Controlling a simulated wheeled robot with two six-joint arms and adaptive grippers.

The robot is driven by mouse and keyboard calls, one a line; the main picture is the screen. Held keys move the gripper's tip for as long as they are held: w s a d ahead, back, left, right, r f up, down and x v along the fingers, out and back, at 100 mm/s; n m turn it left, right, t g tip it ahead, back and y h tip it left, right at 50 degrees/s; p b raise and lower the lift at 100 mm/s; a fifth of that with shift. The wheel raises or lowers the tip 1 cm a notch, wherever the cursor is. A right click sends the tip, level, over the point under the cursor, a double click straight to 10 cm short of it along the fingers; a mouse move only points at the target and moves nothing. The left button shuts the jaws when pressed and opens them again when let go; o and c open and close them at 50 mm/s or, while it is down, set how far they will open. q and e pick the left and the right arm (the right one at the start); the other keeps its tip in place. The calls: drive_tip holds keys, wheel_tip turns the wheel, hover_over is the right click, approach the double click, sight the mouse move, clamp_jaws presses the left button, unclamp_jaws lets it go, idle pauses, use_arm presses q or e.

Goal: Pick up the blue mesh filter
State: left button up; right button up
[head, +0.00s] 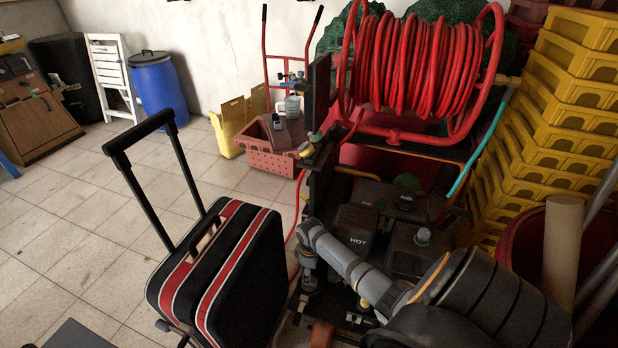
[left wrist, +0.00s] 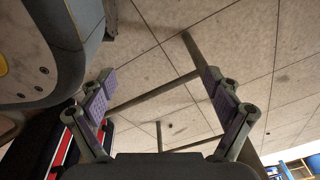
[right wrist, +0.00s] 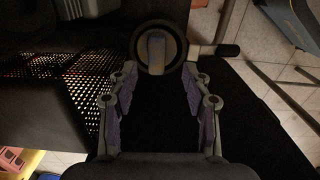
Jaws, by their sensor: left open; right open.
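I cannot make out a blue mesh filter in any view. A small blue item (head: 291,77) shows at the back, near the red hand truck, but it is too small to identify. My left gripper (left wrist: 156,85) is open and empty in the left wrist view, with floor tiles and dark bars beyond it. My right gripper (right wrist: 160,85) is open and empty in the right wrist view. A round knob with a grey grip (right wrist: 156,50) lies just beyond its fingertips.
A red hose reel (head: 425,65) tops a dark machine (head: 365,215). Yellow crates (head: 560,110) stack on the right. A black and red case (head: 225,275) stands in front left. A red crate (head: 268,158) and blue barrel (head: 158,83) stand behind. Tiled floor on the left is open.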

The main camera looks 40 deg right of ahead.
drive_tip(key=f, duration=0.1)
drive_tip(key=f+b, duration=0.1)
drive_tip(key=f, duration=0.1)
drive_tip(key=f+b, duration=0.1)
drive_tip(key=f, duration=0.1)
drive_tip(key=shift+w+d, duration=0.15)
drive_tip(key=shift+w, duration=0.15)
drive_tip(key=shift+f, duration=0.2)
use_arm(q)
drive_tip(key=w, duration=0.1)
drive_tip(key=w+r, duration=0.1)
drive_tip(key=w, duration=0.2)
drive_tip(key=shift+d+r, duration=0.25)
drive_tip(key=shift+r, duration=0.05)
use_arm(e)
clamp_jaws()
